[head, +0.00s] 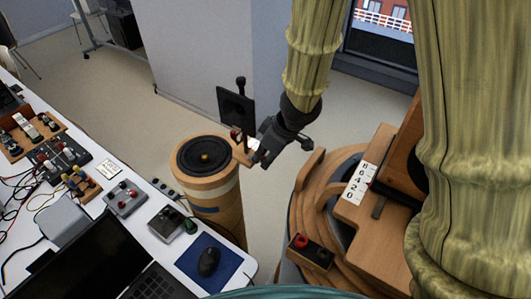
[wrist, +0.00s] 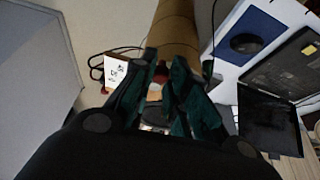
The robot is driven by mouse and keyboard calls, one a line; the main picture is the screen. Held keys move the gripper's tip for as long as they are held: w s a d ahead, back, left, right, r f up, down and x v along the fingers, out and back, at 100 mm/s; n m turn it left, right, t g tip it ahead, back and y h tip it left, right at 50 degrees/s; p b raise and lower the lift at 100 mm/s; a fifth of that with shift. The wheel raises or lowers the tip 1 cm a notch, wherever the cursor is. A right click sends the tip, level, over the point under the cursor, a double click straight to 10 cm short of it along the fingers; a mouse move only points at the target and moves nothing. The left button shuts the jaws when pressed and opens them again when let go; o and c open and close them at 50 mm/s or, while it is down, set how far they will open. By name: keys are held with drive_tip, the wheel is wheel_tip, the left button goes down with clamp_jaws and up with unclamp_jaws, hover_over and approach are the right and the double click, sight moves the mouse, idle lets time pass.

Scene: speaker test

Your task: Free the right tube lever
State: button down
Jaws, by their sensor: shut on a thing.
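The tube (head: 218,208) stands upright beside the table, with a black round speaker (head: 205,156) on top. A small wooden piece (head: 243,154) sticks out at its upper right edge, below a black upright plate (head: 237,106); I take it to be the tube lever. My gripper (head: 258,153) is at this piece, coming from the right, and is shut on it. In the wrist view my dark green fingers (wrist: 160,85) close around a pale and reddish part (wrist: 154,92), with the tube (wrist: 174,30) beyond. The fingers hide most of the held part.
A white table (head: 110,180) at left holds a laptop (head: 100,255), a mouse on a blue mat (head: 190,262) and several small devices. A round wooden apparatus (head: 300,215) with a number scale (head: 360,182) stands at right. Floor shows between tube and apparatus.

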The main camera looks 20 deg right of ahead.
drive_tip(key=shift+w+d+n+g+y+p, duration=0.2)
drive_tip(key=shift+w+n+g+p, duration=0.6)
drive_tip(key=shift+n+p, duration=1.6)
drive_tip(key=shift+w+d+n+g+y+p, duration=0.25)
drive_tip(key=shift+w+n+g+p, duration=0.6)
drive_tip(key=shift+n+p, duration=1.5)
drive_tip(key=shift+w+d+n+g+y+p, duration=0.2)
drive_tip(key=shift+w+n+g+p, duration=0.6)
drive_tip(key=shift+n+p, duration=1.6)
drive_tip(key=shift+m+p, duration=0.35)
drive_tip(key=shift+p, duration=0.1)
drive_tip(key=c, duration=1.4)
unclamp_jaws()
drive_tip(key=shift+r, duration=0.1)
drive_tip(key=v, duration=1.2)
